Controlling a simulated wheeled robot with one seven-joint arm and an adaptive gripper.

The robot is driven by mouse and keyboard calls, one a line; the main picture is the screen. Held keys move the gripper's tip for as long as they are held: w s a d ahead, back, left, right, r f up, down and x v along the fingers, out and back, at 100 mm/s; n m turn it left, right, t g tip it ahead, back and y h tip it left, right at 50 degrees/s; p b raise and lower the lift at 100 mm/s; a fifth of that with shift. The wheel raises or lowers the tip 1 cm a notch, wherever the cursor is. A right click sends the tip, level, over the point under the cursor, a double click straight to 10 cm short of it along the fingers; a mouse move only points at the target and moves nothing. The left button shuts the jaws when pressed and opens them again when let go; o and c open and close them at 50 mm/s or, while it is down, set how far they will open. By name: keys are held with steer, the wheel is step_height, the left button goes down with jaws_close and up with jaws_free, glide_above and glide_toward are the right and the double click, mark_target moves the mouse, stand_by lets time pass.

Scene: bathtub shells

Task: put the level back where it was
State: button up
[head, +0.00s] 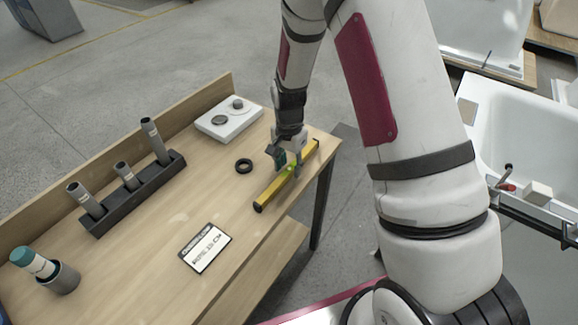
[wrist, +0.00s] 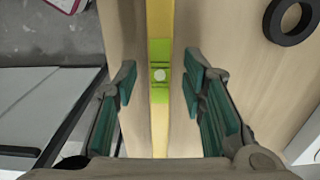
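The level (head: 271,192) is a long yellow bar with dark ends, lying on the wooden workbench near its right edge. In the wrist view the level (wrist: 160,120) runs top to bottom through the middle, with a bright green vial section. My gripper (head: 285,158) is low over the level, around its middle. In the wrist view my gripper (wrist: 160,88) is open, with one teal-padded finger on each side of the level. A gap shows between the bar and the pads on both sides. My gripper partly hides the level in the head view.
The workbench (head: 160,225) also holds a black ring (head: 243,166), a white box with dark knobs (head: 229,122), a labelled card (head: 206,248), a black rack with grey tubes (head: 135,194) and a teal-capped container (head: 40,265). White tub shells (head: 525,130) stand right.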

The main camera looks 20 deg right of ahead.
step_height(320, 180, up, 11)
step_height(320, 180, up, 8)
steer(key=n+t, duration=0.1)
steer(key=n, duration=0.1)
glide_above(289, 169)
steer(key=s, duration=0.4)
steer(key=s+r+n+t, duration=0.2)
steer(key=s+r+n, duration=0.2)
steer(key=s, duration=0.7)
steer(key=s+r+n+t, duration=0.2)
steer(key=s+r+n, duration=0.2)
steer(key=s+r, duration=0.5)
steer(key=shift+s+d+r+n, duration=0.15)
steer(key=shift+s+r+n, duration=0.2)
steer(key=shift+s, duration=0.65)
